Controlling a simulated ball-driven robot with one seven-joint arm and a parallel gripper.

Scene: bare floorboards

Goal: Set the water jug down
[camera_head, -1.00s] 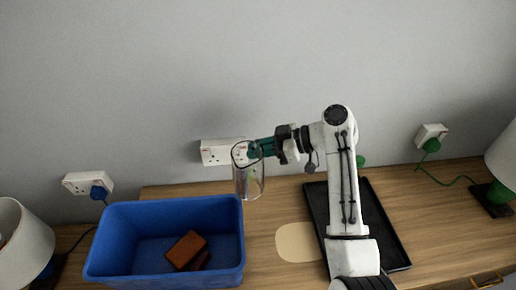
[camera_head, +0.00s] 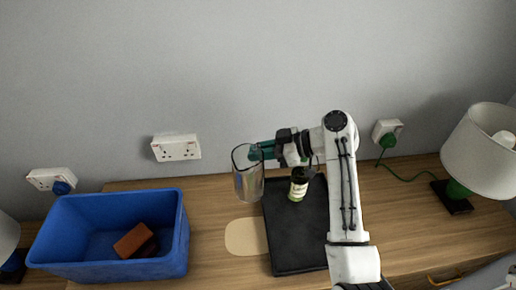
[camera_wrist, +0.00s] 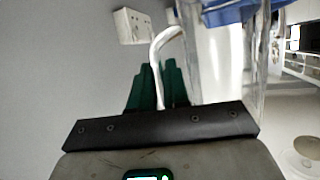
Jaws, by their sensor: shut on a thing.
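The water jug (camera_head: 248,184) is a clear glass vessel. In the head view it hangs upright from my gripper (camera_head: 262,151), in front of the wall and over the wooden top. My gripper has green fingers and is shut on the jug's handle. In the wrist view the pale handle (camera_wrist: 161,52) passes between the green fingers (camera_wrist: 158,85), and the clear jug wall (camera_wrist: 222,60) fills the upper right. The exact gap between the jug's base and the wood cannot be told.
A blue crate (camera_head: 182,235) holding brown blocks (camera_head: 133,241) stands at left. A beige round mat (camera_head: 240,236) lies beside a black tray (camera_head: 285,262). A small labelled jar (camera_head: 298,187) stands on the tray. A lamp (camera_head: 484,150) stands at right; wall sockets line the back.

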